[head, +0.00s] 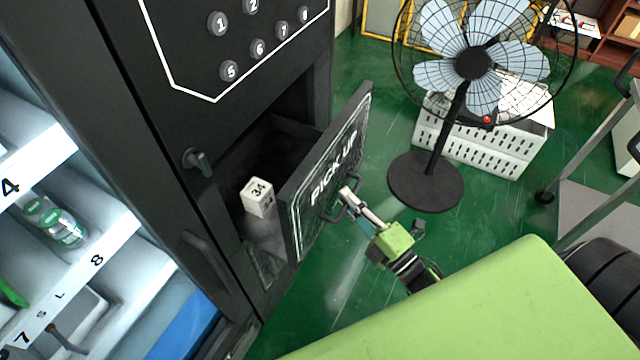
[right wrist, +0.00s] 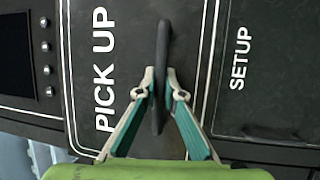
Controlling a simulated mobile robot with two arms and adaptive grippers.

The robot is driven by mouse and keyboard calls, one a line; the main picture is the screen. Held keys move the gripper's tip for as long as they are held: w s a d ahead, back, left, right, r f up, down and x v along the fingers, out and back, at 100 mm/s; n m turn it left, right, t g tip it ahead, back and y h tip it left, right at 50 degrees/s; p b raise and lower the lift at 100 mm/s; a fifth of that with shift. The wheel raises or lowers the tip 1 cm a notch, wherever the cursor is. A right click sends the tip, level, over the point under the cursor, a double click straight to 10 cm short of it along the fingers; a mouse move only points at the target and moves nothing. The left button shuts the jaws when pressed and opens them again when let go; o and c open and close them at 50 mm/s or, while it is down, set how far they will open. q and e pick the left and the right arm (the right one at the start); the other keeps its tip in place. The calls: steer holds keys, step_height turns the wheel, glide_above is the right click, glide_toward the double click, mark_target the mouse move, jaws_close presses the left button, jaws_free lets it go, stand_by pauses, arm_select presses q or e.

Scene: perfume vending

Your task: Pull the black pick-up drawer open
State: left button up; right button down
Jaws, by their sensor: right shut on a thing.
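The black pick-up drawer (head: 318,180) with white "PICK UP" lettering stands pulled out from the dark vending machine, leaving a gap above its dark inside. A white box marked "34" (head: 257,197) sits inside the drawer. My right gripper (head: 348,202) is at the drawer front, its fingers on the black handle (head: 338,213). In the right wrist view the two teal fingers (right wrist: 160,82) are closed on either side of the upright black handle (right wrist: 162,60). My left gripper is not in view.
Numbered buttons (head: 250,45) are on the machine front. A lit shelf compartment (head: 70,215) is at the left. A standing fan (head: 426,180) and a white crate (head: 475,145) stand at the right. A cart (head: 600,205) is at the far right. Green floor is clear between drawer and fan.

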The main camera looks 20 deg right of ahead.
steer(key=s+d, duration=0.6)
steer(key=s, duration=0.2)
steer(key=shift+s+d, duration=0.3)
steer(key=shift+d, duration=0.1)
steer(key=c, duration=2.1)
jaws_free()
steer(key=shift+c, duration=0.2)
steer(key=v, duration=1.2)
